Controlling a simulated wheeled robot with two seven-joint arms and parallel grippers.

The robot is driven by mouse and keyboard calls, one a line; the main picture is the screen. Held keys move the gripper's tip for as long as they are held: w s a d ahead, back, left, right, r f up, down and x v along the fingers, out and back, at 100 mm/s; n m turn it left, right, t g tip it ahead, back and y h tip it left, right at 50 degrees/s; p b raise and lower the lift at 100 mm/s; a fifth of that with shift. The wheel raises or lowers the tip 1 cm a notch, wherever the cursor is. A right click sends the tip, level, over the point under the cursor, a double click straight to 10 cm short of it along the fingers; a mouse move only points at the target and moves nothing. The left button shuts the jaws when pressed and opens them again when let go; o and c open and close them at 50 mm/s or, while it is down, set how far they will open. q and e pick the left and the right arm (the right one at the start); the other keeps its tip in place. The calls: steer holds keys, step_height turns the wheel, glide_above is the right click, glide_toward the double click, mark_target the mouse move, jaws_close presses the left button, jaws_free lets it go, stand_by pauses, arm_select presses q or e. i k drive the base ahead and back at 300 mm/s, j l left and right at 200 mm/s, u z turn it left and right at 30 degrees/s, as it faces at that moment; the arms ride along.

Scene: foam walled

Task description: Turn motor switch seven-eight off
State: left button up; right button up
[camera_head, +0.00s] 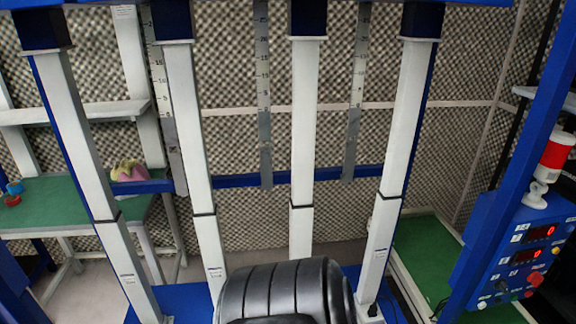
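A blue control panel (490,250) is at the right edge of the head view, on a blue post. It has two red digital displays, the upper one (540,233) and the lower one (525,256). A red round button (535,279) and several small knobs or switches (501,285) sit below them. The labels are too small to read, so I cannot tell which switch is seven-eight or how it is set. Neither of my grippers is in view.
A red and white beacon (556,152) stands on the panel. A black ribbed padded chair-like object (275,290) is at the bottom middle, before several white columns (304,120) on a blue frame. A green-topped table (60,200) is at left; a green platform (425,255) lies left of the panel.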

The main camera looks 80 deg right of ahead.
mark_target(535, 278)
steer(key=z, duration=4.3)
